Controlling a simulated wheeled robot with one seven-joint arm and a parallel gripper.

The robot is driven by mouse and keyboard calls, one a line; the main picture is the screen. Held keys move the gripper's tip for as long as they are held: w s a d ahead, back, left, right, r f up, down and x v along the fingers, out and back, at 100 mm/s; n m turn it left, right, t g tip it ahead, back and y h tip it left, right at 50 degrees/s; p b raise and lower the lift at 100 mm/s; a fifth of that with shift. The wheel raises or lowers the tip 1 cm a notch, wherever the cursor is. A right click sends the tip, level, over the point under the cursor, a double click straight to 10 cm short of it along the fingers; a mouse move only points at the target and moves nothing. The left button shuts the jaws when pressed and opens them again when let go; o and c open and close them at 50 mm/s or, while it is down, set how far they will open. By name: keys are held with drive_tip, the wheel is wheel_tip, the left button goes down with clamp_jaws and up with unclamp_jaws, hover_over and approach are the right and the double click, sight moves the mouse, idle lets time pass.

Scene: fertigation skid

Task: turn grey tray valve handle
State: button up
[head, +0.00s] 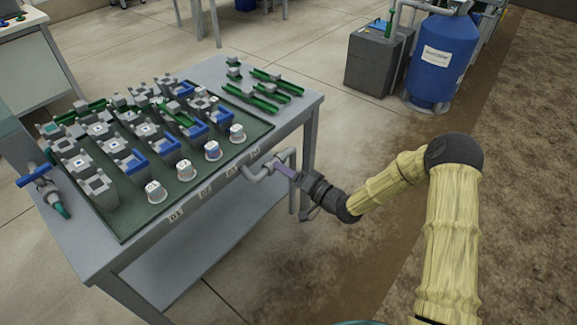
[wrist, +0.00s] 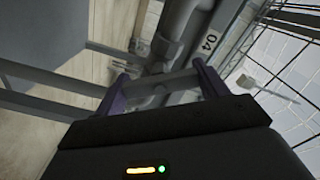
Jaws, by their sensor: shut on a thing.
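The grey tray valve (head: 258,173) sits on a bent grey pipe at the front right edge of the bench, near the label 04. It also shows in the wrist view, with its pipe (wrist: 176,30) running upward. My gripper (head: 284,170) reaches it from the right. In the wrist view the two purple fingers of my gripper (wrist: 160,72) stand on either side of a grey handle bar (wrist: 165,84) and are shut on it. In the head view the fingers hide much of the handle.
The grey bench (head: 225,235) holds a green tray (head: 120,232) with several grey and blue modules and white-capped cups. A blue-handled valve (head: 38,175) is at the bench's left end. A blue tank (head: 440,62) stands behind.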

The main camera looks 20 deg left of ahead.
drive_tip(key=m+p, duration=0.2)
drive_tip(key=m, duration=0.4)
drive_tip(key=shift+d+f, duration=0.1)
drive_tip(key=shift+d, duration=0.05)
drive_tip(key=shift+m, duration=0.3)
drive_tip(key=o, duration=1)
drive_tip(key=p+v, duration=0.2)
drive_tip(key=v, duration=1.5)
drive_tip(key=shift+s+d, duration=0.15)
drive_tip(key=shift+d, duration=0.05)
